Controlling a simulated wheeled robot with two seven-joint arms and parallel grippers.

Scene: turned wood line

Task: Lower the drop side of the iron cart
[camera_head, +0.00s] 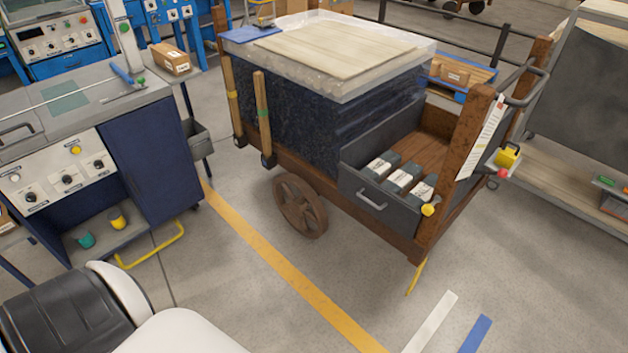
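The iron cart (305,178) stands in the middle of the head view, with a brown frame, posts and a spoked wheel (300,206). Its drop side (355,190) is a dark grey panel on the near side of the right-hand bay, and it stands upright. A pale bar handle (372,205) sits on its outer face. A yellow knob (428,209) is at its right end by the corner post. Several dark blocks with white labels (402,180) lie just behind the panel. Neither of my grippers is in view.
A tall dark load (345,115) with a wrapped top fills the cart's left part. A blue control bench (150,150) stands at the left, with a yellow rail low down. A grey-sided rack (585,90) stands at the right. The floor before the drop side is clear, with painted stripes.

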